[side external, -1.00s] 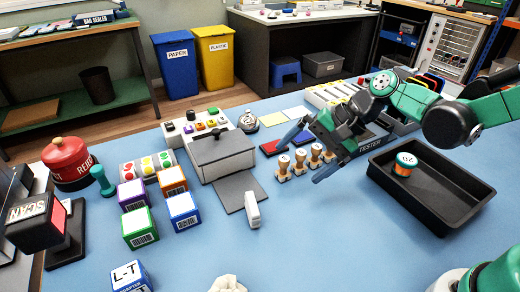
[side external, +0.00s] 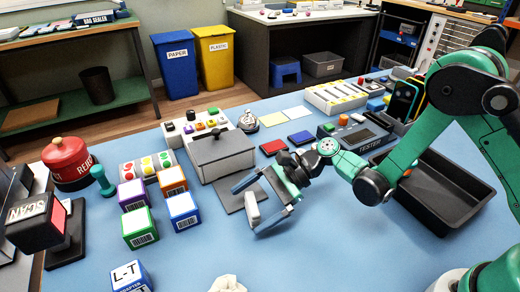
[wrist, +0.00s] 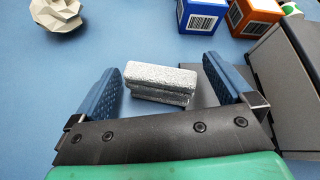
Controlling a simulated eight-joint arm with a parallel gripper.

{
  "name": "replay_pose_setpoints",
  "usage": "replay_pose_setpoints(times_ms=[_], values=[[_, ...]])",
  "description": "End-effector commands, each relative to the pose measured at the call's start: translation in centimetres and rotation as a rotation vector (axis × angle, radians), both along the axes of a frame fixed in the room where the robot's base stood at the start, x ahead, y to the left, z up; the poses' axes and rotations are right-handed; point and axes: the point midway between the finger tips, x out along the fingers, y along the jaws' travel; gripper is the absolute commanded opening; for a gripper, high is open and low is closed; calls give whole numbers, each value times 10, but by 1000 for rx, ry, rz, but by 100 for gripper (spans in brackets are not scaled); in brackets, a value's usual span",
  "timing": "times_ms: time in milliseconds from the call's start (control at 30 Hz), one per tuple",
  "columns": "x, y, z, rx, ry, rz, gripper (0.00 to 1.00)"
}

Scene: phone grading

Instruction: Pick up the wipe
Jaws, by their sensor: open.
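A small silvery-white block (side external: 252,207), which may be the wipe in a foil pack, stands by the front edge of a grey mat. In the wrist view the silvery block (wrist: 160,82) has a crinkled foil look and lies between my two blue fingers. My gripper (side external: 246,211) is open, low over the table, with one finger on each side of the block. In the wrist view my gripper (wrist: 162,70) shows clear gaps on both sides of it.
The grey mat (side external: 229,195) lies before a grey lidded box (side external: 225,160). Coloured cubes (side external: 183,211) stand to the left. A crumpled white thing (side external: 228,285) lies at the front edge. A black tray (side external: 455,222) is at right.

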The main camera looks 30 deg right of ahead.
Motion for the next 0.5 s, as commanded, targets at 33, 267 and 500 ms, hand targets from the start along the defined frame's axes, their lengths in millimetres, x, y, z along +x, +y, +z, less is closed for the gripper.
replay_pose_setpoints(times_ms=[33, 267, 500], values=[[0, 2, -1, 0, -1, 0, 100], [0, 4, -2, -1, -1, -1, 100], [1, 3, -2, -1, -1, -1, 37]])
